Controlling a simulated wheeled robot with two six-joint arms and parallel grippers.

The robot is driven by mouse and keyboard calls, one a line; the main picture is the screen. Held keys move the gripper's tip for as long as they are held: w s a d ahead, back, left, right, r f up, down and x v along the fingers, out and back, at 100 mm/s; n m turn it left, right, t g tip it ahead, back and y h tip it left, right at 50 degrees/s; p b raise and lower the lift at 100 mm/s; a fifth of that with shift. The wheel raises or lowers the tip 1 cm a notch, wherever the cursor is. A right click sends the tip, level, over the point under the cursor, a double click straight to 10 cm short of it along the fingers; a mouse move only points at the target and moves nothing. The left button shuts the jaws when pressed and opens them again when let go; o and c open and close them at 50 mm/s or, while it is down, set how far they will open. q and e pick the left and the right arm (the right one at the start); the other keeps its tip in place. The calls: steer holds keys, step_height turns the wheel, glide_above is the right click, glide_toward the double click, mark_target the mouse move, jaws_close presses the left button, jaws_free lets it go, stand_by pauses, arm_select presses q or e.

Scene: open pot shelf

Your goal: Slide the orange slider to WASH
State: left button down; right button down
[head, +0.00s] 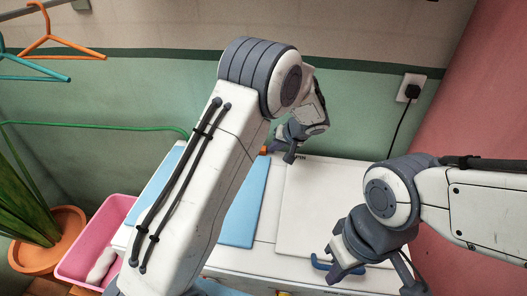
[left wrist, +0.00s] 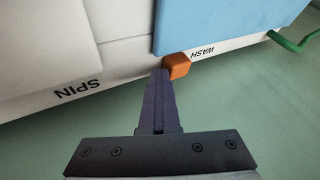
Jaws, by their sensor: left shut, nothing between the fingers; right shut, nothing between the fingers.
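The orange slider (left wrist: 177,66) sits on the back edge of the white machine, close beside the WASH label (left wrist: 203,50) and far from the SPIN label (left wrist: 80,88). A bit of the slider also shows in the head view (head: 264,150). My left gripper (left wrist: 160,74) is shut and empty, its fingertips at the slider's SPIN side, touching or almost touching it. In the head view the left gripper (head: 290,156) points down at the machine's back edge. My right gripper (head: 333,274) is shut and empty, low over the machine's front right, by a blue handle (head: 322,264).
The machine has a blue lid (head: 240,222) on the left and a white lid (head: 306,215) on the right. A green hose (head: 100,125) runs to its back left. A pink basin (head: 85,250) and a potted plant stand at left. A plugged socket (head: 410,90) is on the wall.

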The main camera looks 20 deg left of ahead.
arm_select(q)
steer(key=shift+a, duration=0.15)
steer(key=d, duration=0.2)
steer(key=d+b, duration=0.1)
steer(key=d, duration=0.1)
steer(key=shift+w+d+f, duration=0.1)
steer(key=shift+w+f, duration=0.05)
steer(key=shift+w, duration=0.1)
steer(key=v, duration=0.9)
steer(key=shift+w, duration=0.1)
steer(key=shift+s+d+r, duration=0.25)
steer(key=shift+d+r, duration=0.1)
steer(key=shift+r, duration=0.2)
